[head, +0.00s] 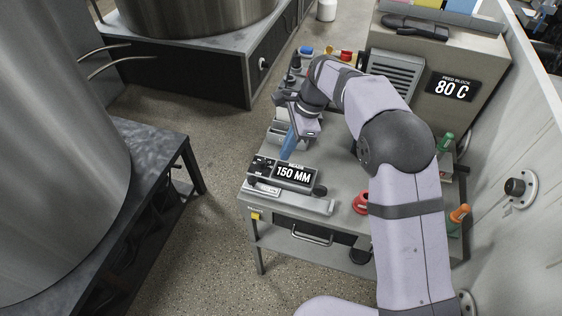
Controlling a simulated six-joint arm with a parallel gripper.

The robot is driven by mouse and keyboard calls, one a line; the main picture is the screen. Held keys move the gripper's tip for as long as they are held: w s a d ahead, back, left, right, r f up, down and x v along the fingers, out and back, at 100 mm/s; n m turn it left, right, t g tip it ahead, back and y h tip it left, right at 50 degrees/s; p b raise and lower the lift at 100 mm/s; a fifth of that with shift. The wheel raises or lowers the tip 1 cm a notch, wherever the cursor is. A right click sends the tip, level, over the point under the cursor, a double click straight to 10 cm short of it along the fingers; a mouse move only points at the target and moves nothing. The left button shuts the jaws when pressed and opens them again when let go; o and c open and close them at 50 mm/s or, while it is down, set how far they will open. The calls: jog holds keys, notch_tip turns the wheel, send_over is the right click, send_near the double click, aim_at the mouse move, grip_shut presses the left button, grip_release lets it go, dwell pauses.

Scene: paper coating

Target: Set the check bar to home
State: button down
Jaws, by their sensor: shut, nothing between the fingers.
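A long pale metal bar (305,205), which looks like the check bar, lies along the front of the grey worktable. Directly behind it stands a black readout (293,175) showing 150 MM, with a dark knobbed part at its left end. My gripper (287,151) points down just behind the readout, its blue tapered end close to the readout's back edge. The gripper is shut and holds nothing. Whether its tip touches anything cannot be told. My wrist hides part of the table behind it.
A feed block (425,85) reading 80 C stands at the back of the table. A red ring-shaped item (362,202) sits right of the bar, and green and orange-topped items (459,215) stand along the right edge. Steel vats stand left, with open floor between.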

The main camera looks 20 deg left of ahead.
jog(key=shift+w+d+r, duration=0.1)
jog(key=shift+d+r, duration=0.1)
jog(key=shift+r, duration=0.5)
